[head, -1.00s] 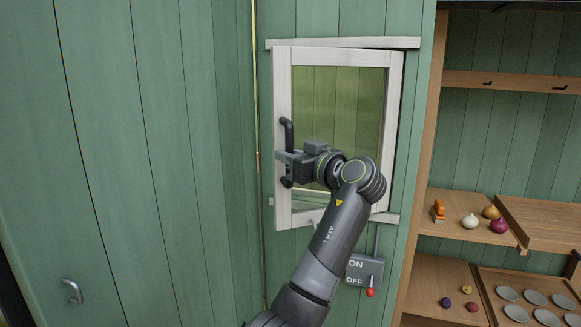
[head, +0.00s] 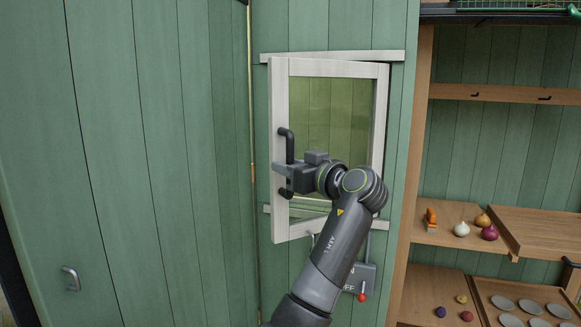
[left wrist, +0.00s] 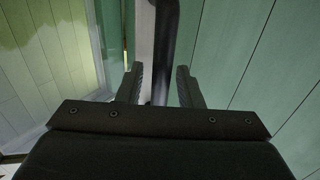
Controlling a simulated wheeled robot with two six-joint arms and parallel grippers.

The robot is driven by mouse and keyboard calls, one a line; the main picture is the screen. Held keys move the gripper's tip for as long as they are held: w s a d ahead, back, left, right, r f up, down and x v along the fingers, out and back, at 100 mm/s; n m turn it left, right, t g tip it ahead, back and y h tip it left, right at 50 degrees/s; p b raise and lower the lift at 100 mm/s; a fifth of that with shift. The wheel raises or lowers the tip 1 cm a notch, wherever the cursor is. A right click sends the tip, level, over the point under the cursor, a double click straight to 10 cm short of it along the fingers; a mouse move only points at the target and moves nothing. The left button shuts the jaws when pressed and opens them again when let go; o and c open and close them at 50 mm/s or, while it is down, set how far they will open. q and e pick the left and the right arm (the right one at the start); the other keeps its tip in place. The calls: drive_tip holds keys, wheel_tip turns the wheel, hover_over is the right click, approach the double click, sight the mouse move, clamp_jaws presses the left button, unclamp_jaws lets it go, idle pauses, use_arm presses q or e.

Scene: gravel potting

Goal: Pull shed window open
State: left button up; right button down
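The shed window (head: 279,222) has a white frame and a greenish pane. It stands ajar, its left edge swung out from the green wall. A dark upright bar handle (head: 289,144) is on its left side. My left gripper (head: 284,171) reaches it from the right, one finger crossing in front of the bar. In the left wrist view, the handle (left wrist: 163,50) runs between the two fingers of my left gripper (left wrist: 160,72). My right gripper is not in view.
A switch box (head: 366,274) with a red-tipped lever is on the wall below the window. Wooden shelves (head: 447,236) with bulbs and small dishes stand at the right. A green panel (head: 110,150) with a metal handle fills the left.

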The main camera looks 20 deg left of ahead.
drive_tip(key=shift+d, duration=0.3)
